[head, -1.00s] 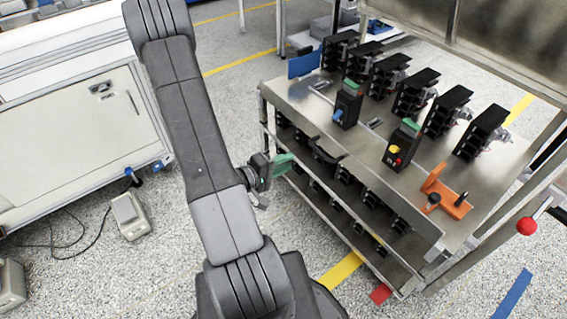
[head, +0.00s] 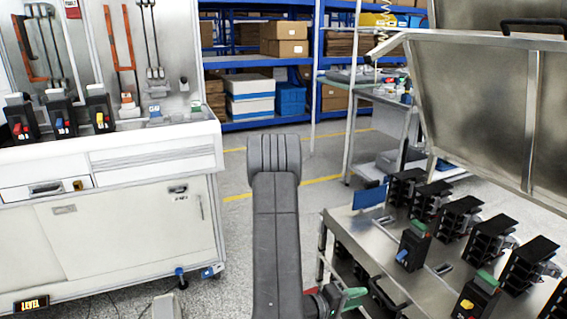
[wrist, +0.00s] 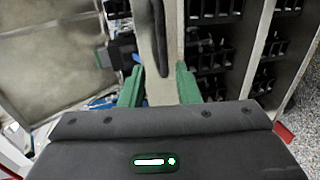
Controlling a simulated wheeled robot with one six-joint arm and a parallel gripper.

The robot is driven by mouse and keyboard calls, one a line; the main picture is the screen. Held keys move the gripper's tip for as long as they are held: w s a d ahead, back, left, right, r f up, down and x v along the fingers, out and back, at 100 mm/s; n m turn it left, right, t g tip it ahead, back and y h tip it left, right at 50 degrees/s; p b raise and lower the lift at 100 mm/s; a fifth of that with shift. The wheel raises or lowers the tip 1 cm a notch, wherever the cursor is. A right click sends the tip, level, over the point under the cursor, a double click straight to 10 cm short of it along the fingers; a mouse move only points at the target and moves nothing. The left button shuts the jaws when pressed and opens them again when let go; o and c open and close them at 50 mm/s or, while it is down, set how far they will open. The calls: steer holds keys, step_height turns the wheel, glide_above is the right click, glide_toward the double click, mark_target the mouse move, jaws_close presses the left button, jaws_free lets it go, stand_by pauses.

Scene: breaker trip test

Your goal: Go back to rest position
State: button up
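My arm rises in the middle of the head view, with its elbow high. My gripper (head: 348,297) shows low in the head view, beside the left edge of the steel cart (head: 345,222), partly cut off by the bottom of the picture. In the wrist view its two green fingers (wrist: 158,88) stand well apart with nothing held between them. Behind the gap lie the cart's metal edge and a dark handle (wrist: 160,38); I cannot tell how far off they are.
Several black breakers (head: 457,218) stand on the cart, with green-topped devices (head: 413,245) in front. A raised metal lid (head: 480,110) is at right. A white cabinet (head: 130,230) stands at left. Blue shelving (head: 262,125) is behind.

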mark_target(377, 292)
steer(key=b+x, duration=0.1)
steer(key=x, duration=0.7)
steer(key=shift+w+d+f, duration=0.1)
steer(key=shift+w+d, duration=0.05)
steer(key=shift+d, duration=0.25)
steer(key=shift+f, duration=0.1)
steer(key=shift+a, duration=0.2)
